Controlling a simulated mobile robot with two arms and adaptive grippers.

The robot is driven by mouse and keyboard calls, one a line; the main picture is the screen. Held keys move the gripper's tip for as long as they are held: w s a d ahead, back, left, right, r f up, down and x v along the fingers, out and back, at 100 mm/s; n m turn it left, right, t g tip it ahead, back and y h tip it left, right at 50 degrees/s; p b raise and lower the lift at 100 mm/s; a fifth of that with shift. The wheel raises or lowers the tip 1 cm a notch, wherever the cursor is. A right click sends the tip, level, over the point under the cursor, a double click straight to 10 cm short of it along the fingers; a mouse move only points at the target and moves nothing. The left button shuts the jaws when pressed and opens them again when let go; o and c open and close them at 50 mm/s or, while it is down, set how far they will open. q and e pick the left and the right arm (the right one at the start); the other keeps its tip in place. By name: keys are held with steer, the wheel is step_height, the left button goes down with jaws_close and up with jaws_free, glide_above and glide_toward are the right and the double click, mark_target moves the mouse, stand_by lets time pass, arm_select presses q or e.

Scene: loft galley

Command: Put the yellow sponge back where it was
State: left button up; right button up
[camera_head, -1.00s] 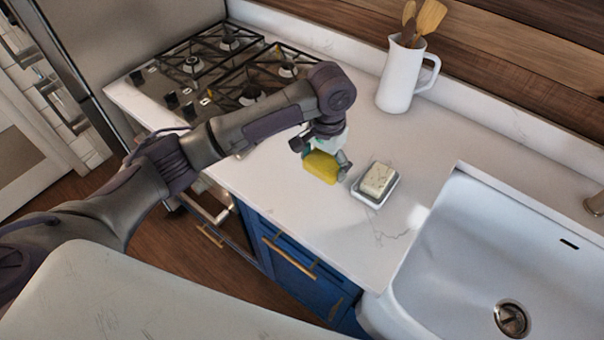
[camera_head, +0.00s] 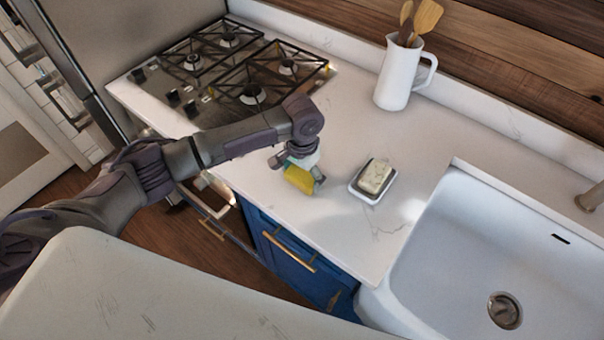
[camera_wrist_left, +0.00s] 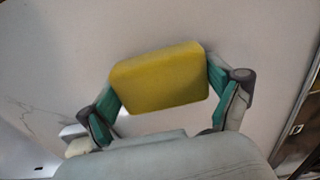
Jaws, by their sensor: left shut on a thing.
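The yellow sponge (camera_head: 299,179) is held in my left gripper (camera_head: 301,173), low over the white counter near its front edge, left of the soap dish. I cannot tell whether the sponge touches the counter. In the left wrist view the sponge (camera_wrist_left: 160,78) sits between the two teal-padded fingers of my left gripper (camera_wrist_left: 162,85), which press on its two ends. My right gripper is not in view.
A soap dish (camera_head: 357,193) with a pale bar of soap (camera_head: 375,177) stands just right of the sponge. The sink (camera_head: 470,250) is farther right. A white jug (camera_head: 396,80) with wooden utensils stands behind, and a gas hob (camera_head: 225,70) lies back left. The counter between is clear.

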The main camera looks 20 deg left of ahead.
mark_target(302, 174)
arm_select(q)
steer(key=o, duration=0.8)
steer(key=shift+f, duration=0.15)
step_height(302, 174, up, 12)
steer(key=b, duration=0.2)
steer(key=shift+r, duration=0.2)
steer(key=shift+f, duration=0.1)
